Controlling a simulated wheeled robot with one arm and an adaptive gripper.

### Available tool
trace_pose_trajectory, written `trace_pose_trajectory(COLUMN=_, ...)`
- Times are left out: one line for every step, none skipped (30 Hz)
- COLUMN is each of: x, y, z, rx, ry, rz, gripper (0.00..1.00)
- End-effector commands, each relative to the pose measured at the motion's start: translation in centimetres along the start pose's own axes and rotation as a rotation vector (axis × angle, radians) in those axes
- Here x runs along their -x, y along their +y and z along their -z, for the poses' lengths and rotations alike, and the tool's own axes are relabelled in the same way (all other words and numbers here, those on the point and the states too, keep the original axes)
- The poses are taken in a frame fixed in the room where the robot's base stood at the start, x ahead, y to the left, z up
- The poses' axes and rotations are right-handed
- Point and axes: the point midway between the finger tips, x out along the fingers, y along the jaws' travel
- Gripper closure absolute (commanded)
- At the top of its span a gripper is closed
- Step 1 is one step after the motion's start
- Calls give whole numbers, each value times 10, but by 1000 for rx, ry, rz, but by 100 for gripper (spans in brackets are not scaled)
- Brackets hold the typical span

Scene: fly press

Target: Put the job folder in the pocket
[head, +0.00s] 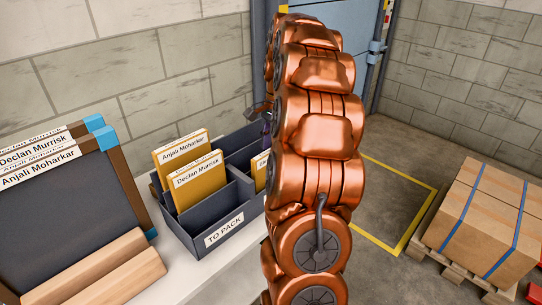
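A yellow folder labelled "Declan Murrisk" (198,181) stands upright in a left compartment of the dark "TO PACK" box (223,228). Another yellow folder labelled "Anjali Moharkar" (168,158) stands behind it. A third yellow folder (260,170) shows at the right of the box, mostly hidden by my arm. At the left, a dark-fronted holder (75,215) carries labels reading "Declan Murrisk" and "Anjali Moharkar"; whether its pockets hold anything is not visible. My copper arm fills the middle of the view.
The box and holder stand on a pale worktop (190,272). A wooden ledge (110,275) fronts the holder. A strapped carton (490,220) sits on a pallet (455,272) at the right. Yellow floor lines (418,222) mark open floor. A blue door (350,40) is behind.

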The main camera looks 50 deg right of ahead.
Motion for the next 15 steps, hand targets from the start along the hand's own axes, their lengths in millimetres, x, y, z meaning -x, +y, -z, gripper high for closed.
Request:
trace_pose_trajectory(x=5, y=-1, z=1, rx=0, ry=2, rz=3, gripper=57)
trace_pose_trajectory(x=8, y=-1, z=1, rx=0, ry=3, rz=4, gripper=57)
trace_pose_trajectory(x=14, y=-1, z=1, rx=0, ry=3, rz=4, gripper=57)
trace_pose_trajectory(x=18, y=-1, z=0, rx=0, ry=3, rz=4, gripper=57)
trace_pose_trajectory(x=21, y=-1, z=1, rx=0, ry=3, rz=3, gripper=57)
trace_pose_trajectory(x=25, y=-1, z=1, rx=0, ry=3, rz=3, gripper=57)
trace_pose_trajectory(x=28, y=-1, z=1, rx=0, ry=3, rz=3, gripper=57)
trace_pose_trajectory(x=31, y=-1, z=1, rx=0, ry=3, rz=3, gripper=57)
trace_pose_trajectory(x=35, y=-1, z=1, rx=0, ry=2, rz=3, gripper=57)
trace_pose_trajectory(x=39, y=-1, z=1, rx=0, ry=3, rz=3, gripper=57)
trace_pose_trajectory(x=42, y=-1, z=1, rx=0, ry=3, rz=4, gripper=57)
trace_pose_trajectory(x=46, y=-1, z=1, rx=0, ry=4, rz=5, gripper=57)
trace_pose_trajectory(x=48, y=-1, z=1, rx=0, ry=3, rz=4, gripper=57)
trace_pose_trajectory(x=51, y=-1, z=1, rx=0, ry=3, rz=3, gripper=57)
trace_pose_trajectory(x=54, y=0, z=0, rx=0, ry=2, rz=2, gripper=57)
